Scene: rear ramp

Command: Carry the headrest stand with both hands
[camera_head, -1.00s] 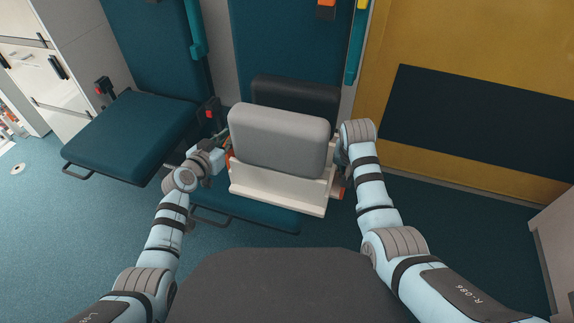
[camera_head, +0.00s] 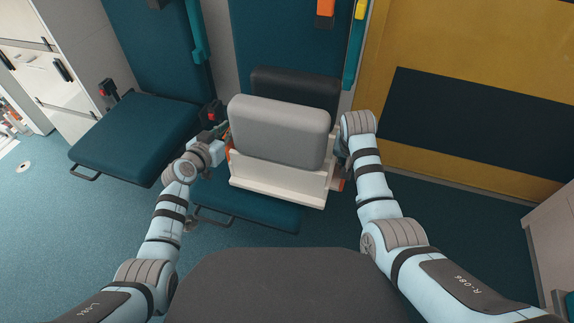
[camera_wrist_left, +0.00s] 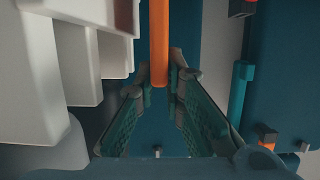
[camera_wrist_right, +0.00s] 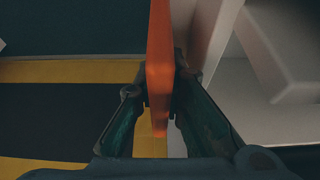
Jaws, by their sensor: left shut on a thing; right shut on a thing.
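The headrest stand is a cream-white frame (camera_head: 275,182) with a grey cushion (camera_head: 280,132) on its front and orange handles at its sides. It is held over the teal seat in the middle of the head view. My left gripper (camera_head: 222,136) is at its left side; in the left wrist view the fingers (camera_wrist_left: 158,95) are shut on an orange handle (camera_wrist_left: 159,45). My right gripper (camera_head: 338,165) is at its right side, mostly hidden by the wrist; in the right wrist view the fingers (camera_wrist_right: 160,100) are shut on the other orange handle (camera_wrist_right: 160,60).
A teal fold-down seat (camera_head: 250,205) lies below the stand, with a black headrest (camera_head: 295,88) behind. Another teal seat (camera_head: 135,135) is at left. A yellow wall (camera_head: 470,55) with a dark panel (camera_head: 475,125) stands at right. Blue floor (camera_head: 60,225) is open at left.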

